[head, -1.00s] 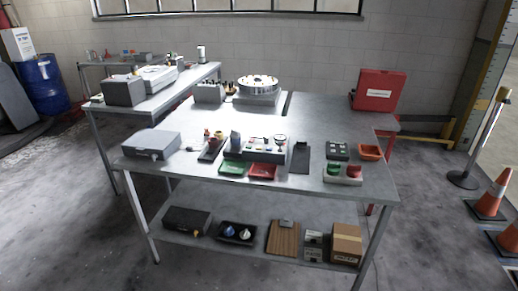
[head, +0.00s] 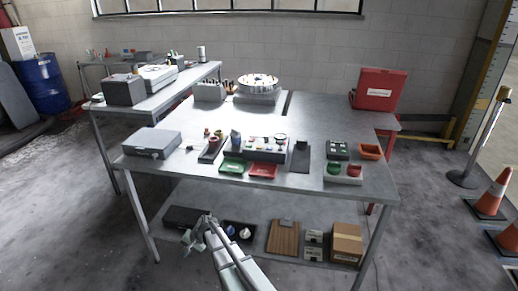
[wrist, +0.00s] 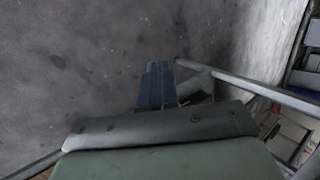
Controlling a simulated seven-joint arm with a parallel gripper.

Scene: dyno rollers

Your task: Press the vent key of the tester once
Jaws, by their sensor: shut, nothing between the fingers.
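A grey box with coloured buttons and a round gauge on top (head: 266,148), probably the tester, stands at the middle front of the metal table. Its key labels are too small to read, so I cannot tell which is the vent key. My gripper (wrist: 156,70) is shut and empty in the wrist view, with its fingers together over bare floor. In the head view my arm reaches in from the bottom, in front of the lower shelf, low and well away from the box.
A small dark keypad box (head: 338,150) and an orange bin (head: 370,151) stand to the right. Green (head: 232,166) and red (head: 263,170) trays lie at the table's front. A grey case (head: 152,143) sits at the left.

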